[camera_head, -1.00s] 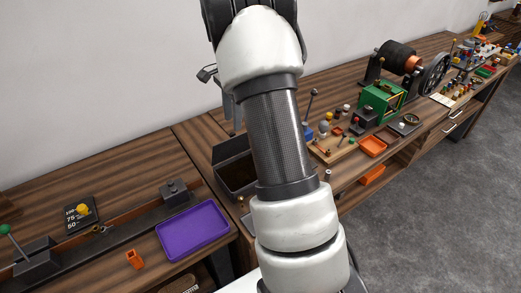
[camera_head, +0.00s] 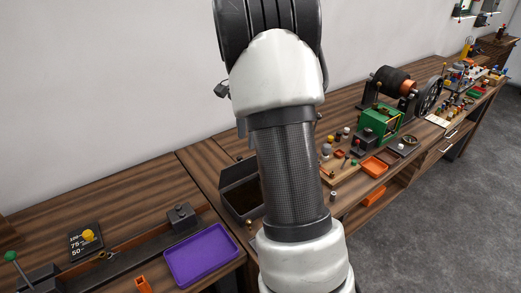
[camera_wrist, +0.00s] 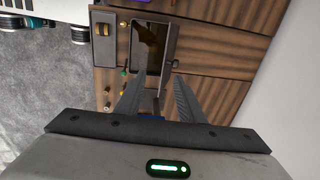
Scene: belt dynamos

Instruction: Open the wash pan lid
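A dark rectangular pan (camera_head: 226,201) stands on the wooden bench, left of my arm. Its top looks open and its inside is dark brown. My arm hides its right part in the head view. The wrist view shows the pan (camera_wrist: 172,47) just beyond my fingertips. The arm mostly hides my gripper in the head view.
A purple tray (camera_head: 203,254) lies left of the pan. A wooden board with small knobs (camera_head: 342,172), an orange tray (camera_head: 374,166) and a green machine (camera_head: 380,123) stand to the right. A white wall runs behind the bench. The grey floor in front is clear.

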